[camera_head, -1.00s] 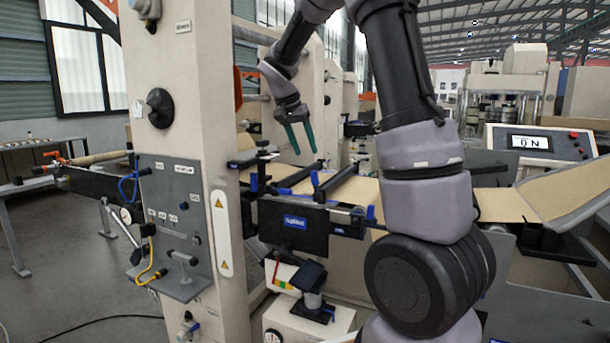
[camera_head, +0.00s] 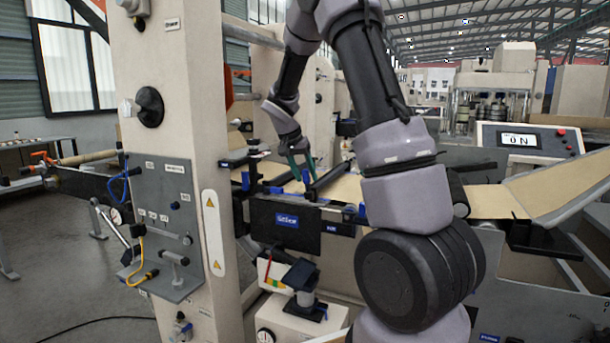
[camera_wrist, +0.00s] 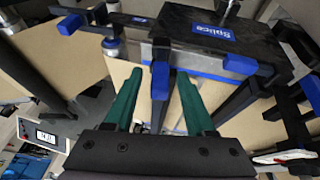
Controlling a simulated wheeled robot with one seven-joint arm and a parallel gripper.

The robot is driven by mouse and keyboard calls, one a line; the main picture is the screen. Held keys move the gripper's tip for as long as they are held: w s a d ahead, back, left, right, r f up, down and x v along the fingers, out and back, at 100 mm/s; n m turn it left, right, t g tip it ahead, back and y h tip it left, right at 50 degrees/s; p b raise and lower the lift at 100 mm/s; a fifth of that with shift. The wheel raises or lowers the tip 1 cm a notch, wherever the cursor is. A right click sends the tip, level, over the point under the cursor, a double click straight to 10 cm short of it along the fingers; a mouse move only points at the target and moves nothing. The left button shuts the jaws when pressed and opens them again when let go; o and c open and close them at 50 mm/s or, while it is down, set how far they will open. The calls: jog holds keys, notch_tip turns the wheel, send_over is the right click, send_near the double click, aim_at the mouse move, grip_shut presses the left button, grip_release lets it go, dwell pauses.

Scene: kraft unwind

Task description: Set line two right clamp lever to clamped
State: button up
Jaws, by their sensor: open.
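My gripper (camera_head: 305,175) has green fingers pointing down over the splice table (camera_head: 262,222), which carries a blue "Splice" label. In the wrist view my gripper (camera_wrist: 160,73) is open. A dark lever with a blue grip (camera_wrist: 160,80) appears between its two fingers; I cannot tell whether either finger touches it. Another blue-ended lever (camera_wrist: 72,24) shows at upper left in the wrist view. No readable label shows which lever is the line two right one. Dark clamp bars (camera_head: 330,180) cross the brown paper web.
A beige machine column (camera_head: 185,60) with a grey control panel (camera_head: 165,215) stands at left. A display reading "ON" (camera_head: 522,140) is at right. Brown paper (camera_head: 495,202) runs across the machine. A dark-topped post (camera_head: 302,275) stands below the splice table.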

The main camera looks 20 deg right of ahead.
grip_shut()
dwell(1.4)
